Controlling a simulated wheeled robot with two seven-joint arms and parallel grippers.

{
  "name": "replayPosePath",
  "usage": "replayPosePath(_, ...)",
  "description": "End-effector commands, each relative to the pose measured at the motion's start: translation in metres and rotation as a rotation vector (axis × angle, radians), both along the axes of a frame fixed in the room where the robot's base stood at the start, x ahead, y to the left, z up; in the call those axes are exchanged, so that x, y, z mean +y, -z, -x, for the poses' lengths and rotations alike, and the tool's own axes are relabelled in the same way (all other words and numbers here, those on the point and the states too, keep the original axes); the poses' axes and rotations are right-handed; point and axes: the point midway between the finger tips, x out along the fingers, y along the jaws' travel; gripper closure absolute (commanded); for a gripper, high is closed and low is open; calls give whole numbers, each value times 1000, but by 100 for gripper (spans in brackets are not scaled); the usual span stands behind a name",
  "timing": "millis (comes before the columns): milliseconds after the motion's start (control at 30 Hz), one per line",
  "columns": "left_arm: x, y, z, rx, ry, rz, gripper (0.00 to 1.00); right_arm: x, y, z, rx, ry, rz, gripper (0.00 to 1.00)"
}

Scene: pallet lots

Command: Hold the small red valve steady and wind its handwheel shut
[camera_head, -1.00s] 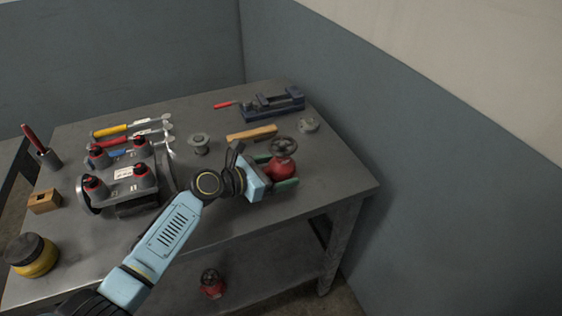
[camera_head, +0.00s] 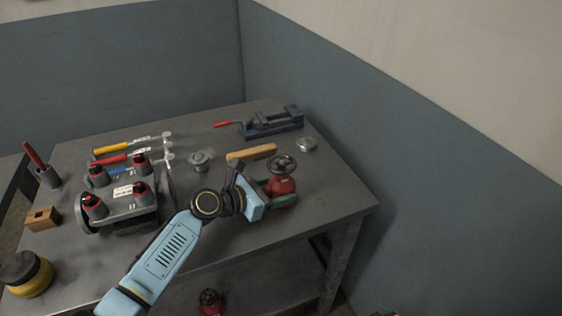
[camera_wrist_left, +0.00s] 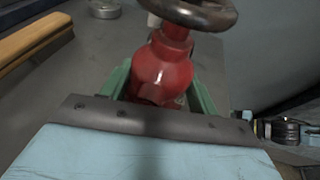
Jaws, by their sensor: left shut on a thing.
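The small red valve (camera_head: 281,186) stands upright near the right end of the grey workbench, its dark handwheel (camera_head: 283,164) on top. My left gripper (camera_head: 279,194) is shut on the valve's body, below the handwheel. In the left wrist view its green fingers (camera_wrist_left: 160,88) lie on both sides of the red body (camera_wrist_left: 163,68), and the handwheel (camera_wrist_left: 197,12) is cut by the top edge. Part of my right arm, with a green tip, shows at the right of the left wrist view (camera_wrist_left: 283,130); whether its gripper is open is unclear.
A wooden-handled tool (camera_head: 251,152) and a grey flanged part (camera_head: 200,160) lie left of the valve. A blue vise (camera_head: 273,122) and a round metal piece (camera_head: 307,144) are behind. Another red valve (camera_head: 210,302) sits below the bench top. The bench's right corner is clear.

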Motion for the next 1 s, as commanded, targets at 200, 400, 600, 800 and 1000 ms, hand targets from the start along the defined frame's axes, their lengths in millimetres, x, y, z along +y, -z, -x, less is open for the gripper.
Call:
replayPosePath(200, 1, 0, -1, -1, -3, -2, 53, 54, -119, -75, -281, -121, -85, 16)
replayPosePath(400, 1, 0, -1, -1, -3, -2, 53, 108, -228, -92, -492, -236, -205, 16)
replayPosePath(600, 1, 0, -1, -1, -3, -2, 53, 155, -324, -99, -630, -304, -391, 16)
replayPosePath(800, 1, 0, -1, 0, -3, -1, 53, 174, -375, -117, -675, -314, -528, 16)
replayPosePath(1000, 1, 0, -1, 0, -3, -1, 53, 185, -383, -131, -682, -317, -550, 16)
